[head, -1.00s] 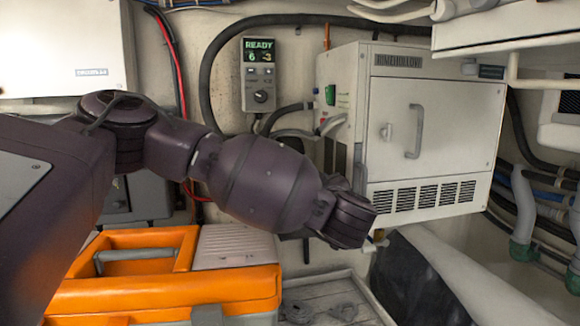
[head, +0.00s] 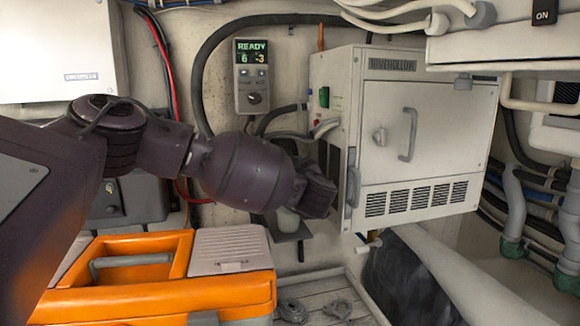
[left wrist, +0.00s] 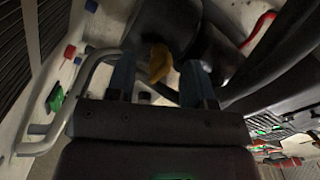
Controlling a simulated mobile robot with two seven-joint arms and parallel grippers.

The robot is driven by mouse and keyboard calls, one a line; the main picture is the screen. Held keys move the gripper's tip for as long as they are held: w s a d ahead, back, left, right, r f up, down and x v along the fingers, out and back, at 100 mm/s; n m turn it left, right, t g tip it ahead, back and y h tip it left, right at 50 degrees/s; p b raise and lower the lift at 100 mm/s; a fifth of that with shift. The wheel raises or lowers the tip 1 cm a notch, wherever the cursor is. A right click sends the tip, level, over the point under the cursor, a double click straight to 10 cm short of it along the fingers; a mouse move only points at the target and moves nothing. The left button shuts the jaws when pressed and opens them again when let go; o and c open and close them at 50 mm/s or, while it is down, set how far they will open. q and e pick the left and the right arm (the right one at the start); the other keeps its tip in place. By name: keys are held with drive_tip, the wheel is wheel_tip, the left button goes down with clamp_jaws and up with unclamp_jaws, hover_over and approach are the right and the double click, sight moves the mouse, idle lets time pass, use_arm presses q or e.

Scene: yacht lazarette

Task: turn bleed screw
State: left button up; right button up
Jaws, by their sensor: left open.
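In the left wrist view, my left gripper (left wrist: 157,75) is open, with its two bluish fingers apart. A small yellow-brown knob-like piece (left wrist: 159,60) shows between the fingertips. I cannot tell whether the fingers touch it, and it may be the bleed screw. In the head view, my left arm reaches from the left to the left side of a white louvred cabinet (head: 416,130). The wrist there hides the fingers and whatever is in front of them. A small brass-coloured fitting (head: 371,240) shows below the cabinet. My right gripper is not in view.
An orange toolbox (head: 160,295) stands below my left arm. A control panel (head: 251,76) reading READY hangs on the wall, with hoses beside it. A pale curved handle or pipe (left wrist: 85,90) runs close left of the fingers. A dark bag (head: 408,285) lies below the cabinet.

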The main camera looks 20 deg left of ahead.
use_arm(q)
drive_tip(key=shift+w+a, duration=0.1)
drive_tip(key=shift+w, duration=0.05)
clamp_jaws()
idle(1.3)
unclamp_jaws()
